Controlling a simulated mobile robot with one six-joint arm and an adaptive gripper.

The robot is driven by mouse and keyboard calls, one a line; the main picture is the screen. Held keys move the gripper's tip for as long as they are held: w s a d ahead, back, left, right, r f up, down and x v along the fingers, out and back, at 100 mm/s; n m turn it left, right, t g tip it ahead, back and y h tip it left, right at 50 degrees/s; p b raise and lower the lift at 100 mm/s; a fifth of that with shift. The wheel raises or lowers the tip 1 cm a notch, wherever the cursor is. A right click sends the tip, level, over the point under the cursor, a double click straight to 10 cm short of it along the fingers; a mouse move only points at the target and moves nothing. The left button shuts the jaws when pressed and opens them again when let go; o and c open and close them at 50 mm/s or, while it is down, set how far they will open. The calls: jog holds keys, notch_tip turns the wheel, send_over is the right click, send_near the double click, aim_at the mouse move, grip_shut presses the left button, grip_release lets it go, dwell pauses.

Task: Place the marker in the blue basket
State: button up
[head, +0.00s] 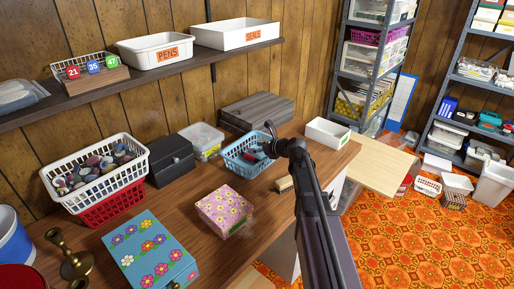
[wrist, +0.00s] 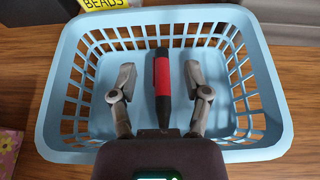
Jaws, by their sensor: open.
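The light blue basket (head: 236,167) stands on the wooden bench in the head view, and its slotted walls fill most of the wrist view (wrist: 62,112). My gripper (wrist: 160,76) is open, with one finger on each side of the marker and a visible gap to both. In the head view my gripper (head: 262,150) is down at the basket's right side. How the marker's near end rests is hidden by my gripper.
A flowered pink box (head: 224,209) stands in front of the basket. A clear bin (head: 203,139) and black case (head: 170,160) are left of it, a dark wooden box (head: 256,111) is behind, and a white tray (head: 328,133) is to the right. A shelf (head: 190,66) hangs above.

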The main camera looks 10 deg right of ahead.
jog(key=shift+s+d+r, duration=0.15)
jog(key=shift+s+r, duration=0.1)
jog(key=shift+r, duration=0.15)
jog(key=p+v, duration=0.4)
jog(key=v, duration=0.7)
